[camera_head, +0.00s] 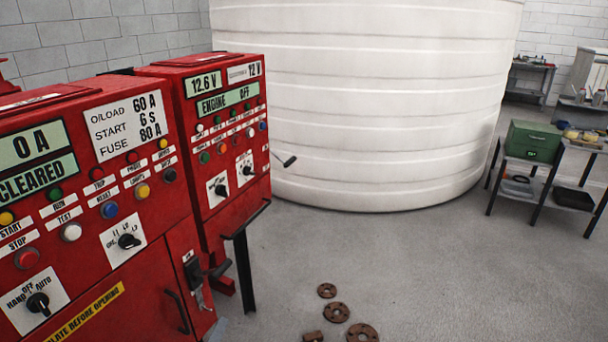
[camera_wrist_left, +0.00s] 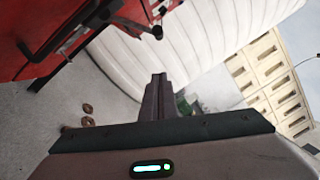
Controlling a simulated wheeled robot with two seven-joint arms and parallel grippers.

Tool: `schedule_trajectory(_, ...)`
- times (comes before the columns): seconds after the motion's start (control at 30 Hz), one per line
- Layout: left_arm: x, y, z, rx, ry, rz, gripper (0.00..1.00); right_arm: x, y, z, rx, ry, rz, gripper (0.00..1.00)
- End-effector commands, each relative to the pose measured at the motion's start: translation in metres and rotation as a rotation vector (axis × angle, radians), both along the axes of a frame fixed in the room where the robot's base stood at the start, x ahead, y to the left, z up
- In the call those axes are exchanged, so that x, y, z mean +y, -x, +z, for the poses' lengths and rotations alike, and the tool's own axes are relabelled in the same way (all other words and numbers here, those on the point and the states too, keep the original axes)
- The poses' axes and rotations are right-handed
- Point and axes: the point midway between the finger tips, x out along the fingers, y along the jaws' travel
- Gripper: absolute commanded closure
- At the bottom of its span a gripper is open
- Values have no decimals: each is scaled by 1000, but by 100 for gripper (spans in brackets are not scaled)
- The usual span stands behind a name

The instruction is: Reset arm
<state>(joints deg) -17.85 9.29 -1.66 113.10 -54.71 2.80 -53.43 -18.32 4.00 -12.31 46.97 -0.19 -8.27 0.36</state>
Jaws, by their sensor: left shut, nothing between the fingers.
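My left gripper (camera_wrist_left: 158,80) shows in the left wrist view, its dark fingers together and empty. It points out over the grey floor toward the large white tank (camera_wrist_left: 200,40). No part of the left gripper stands out clearly in the head view. My right gripper is not in view. Two red pump control panels (camera_head: 95,195) fill the left of the head view, the far one (camera_head: 222,150) reading "ENGINE OFF". A crank-like lever with a dark grip (camera_head: 288,161) sticks out from the far panel's right side.
The ribbed white tank (camera_head: 385,100) stands behind the panels. Several rusty round flanges (camera_head: 336,313) lie on the floor in front. A side table (camera_head: 533,185) with a green box (camera_head: 532,141) stands at right.

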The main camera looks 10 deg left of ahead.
Motion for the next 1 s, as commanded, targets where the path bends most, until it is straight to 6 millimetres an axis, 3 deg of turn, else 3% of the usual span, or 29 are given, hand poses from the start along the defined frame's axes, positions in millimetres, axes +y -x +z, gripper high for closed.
schedule_trajectory(0.13, 0, 0, -30, 63, 77, 3, 100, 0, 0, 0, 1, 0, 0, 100)
schedule_trajectory(0.23, 0, 2, -68, 143, 178, 11, 100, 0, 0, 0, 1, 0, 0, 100)
schedule_trajectory(0.47, -3, 28, -198, 414, 530, 86, 100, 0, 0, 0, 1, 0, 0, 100)
schedule_trajectory(0.6, -7, 62, -280, 583, 756, 178, 100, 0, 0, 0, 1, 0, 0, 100)
schedule_trajectory(0.77, -14, 115, -366, 760, 1001, 323, 100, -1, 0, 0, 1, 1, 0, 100)
schedule_trajectory(1.0, -25, 222, -474, 975, 1325, 621, 100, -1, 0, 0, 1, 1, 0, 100)
